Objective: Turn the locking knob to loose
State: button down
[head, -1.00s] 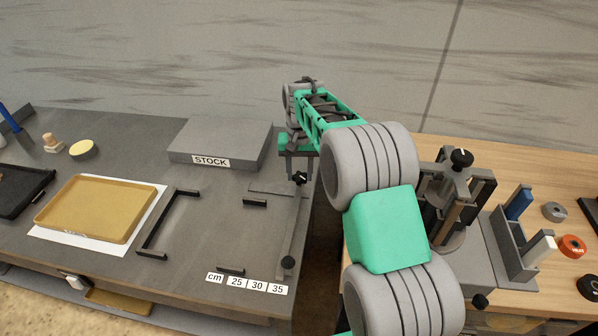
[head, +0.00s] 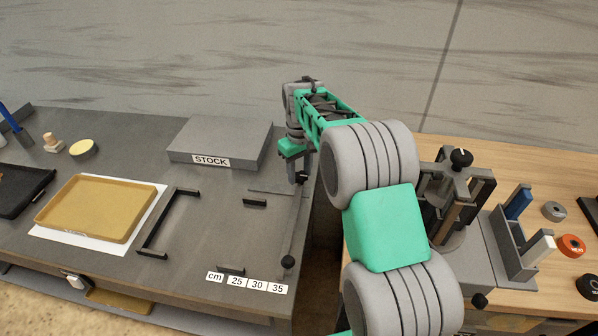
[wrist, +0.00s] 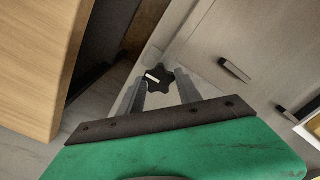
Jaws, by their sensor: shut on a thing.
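The locking knob (wrist: 160,80) is a black, lobed knob with a white pointer mark, seen between my fingertips in the wrist view. In the head view the knob (head: 303,179) is small and partly hidden at the far end of the rail on the grey table's right side. My gripper (wrist: 162,88) is shut on the knob from above, with one finger on each side. In the head view my gripper (head: 298,175) points down at it. The white mark points to the left in the wrist view. Any lettering around the knob cannot be read.
Black brackets (head: 255,203) lie left of the rail. The grey STOCK block (head: 220,143) stands behind. A gap separates this table from the wooden table (head: 520,180) at the right.

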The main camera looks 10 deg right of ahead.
aim_at(300, 175)
jog(key=shift+w+r, duration=0.1)
jog(key=shift+r, duration=0.05)
jog(key=c, duration=1.2)
grip_release()
jog(key=o, duration=0.4)
notch_tip(300, 175, up, 7)
jog(key=shift+r+b, duration=0.1)
jog(key=shift+b, duration=0.35)
jog(key=shift+r, duration=0.25)
